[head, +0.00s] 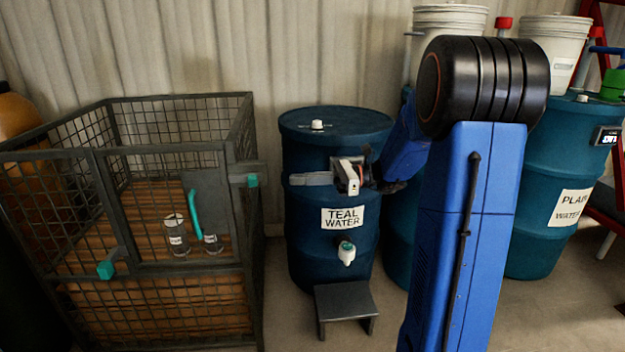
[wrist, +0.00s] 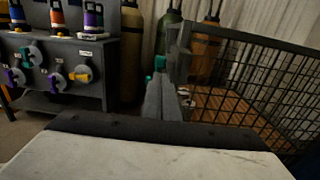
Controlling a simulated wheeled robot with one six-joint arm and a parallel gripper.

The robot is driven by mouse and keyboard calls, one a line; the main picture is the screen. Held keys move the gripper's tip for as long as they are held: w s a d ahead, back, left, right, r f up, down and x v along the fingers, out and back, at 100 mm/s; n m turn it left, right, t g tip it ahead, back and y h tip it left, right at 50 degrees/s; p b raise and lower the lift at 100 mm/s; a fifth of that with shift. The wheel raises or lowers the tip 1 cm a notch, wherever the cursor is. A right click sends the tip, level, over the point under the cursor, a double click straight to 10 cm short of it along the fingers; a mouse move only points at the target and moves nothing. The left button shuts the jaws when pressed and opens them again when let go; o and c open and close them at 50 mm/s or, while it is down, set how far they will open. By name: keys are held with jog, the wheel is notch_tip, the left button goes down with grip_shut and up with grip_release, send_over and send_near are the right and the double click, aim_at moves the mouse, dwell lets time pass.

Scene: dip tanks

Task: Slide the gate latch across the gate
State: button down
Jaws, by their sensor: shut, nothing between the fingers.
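The wire cage (head: 255,290) at the left of the head view has a framed gate in its front. A grey latch bar with a teal knob (head: 253,180) sits at the cage's right front post. My gripper (head: 292,179) is shut and empty, its fingers pointing left at the knob's height, with a visible gap between them in the picture.
A second teal knob (head: 106,270) is on a grey lever lower on the cage front. The teal water barrel (head: 325,245) stands right behind my gripper, with a small step (head: 344,300) before it. The plain water barrel (head: 540,230) is at right. A grey rack (wrist: 75,70) shows in the wrist view.

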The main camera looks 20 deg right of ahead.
aim_at(258, 181)
jog(key=x, duration=0.8)
jog(key=shift+a, duration=0.1)
jog(key=shift+x, duration=2.2)
jog(key=shift+d, duration=0.3)
jog(key=v, duration=1.3)
jog(key=shift+s+d, duration=0.15)
jog(key=shift+d, duration=0.1)
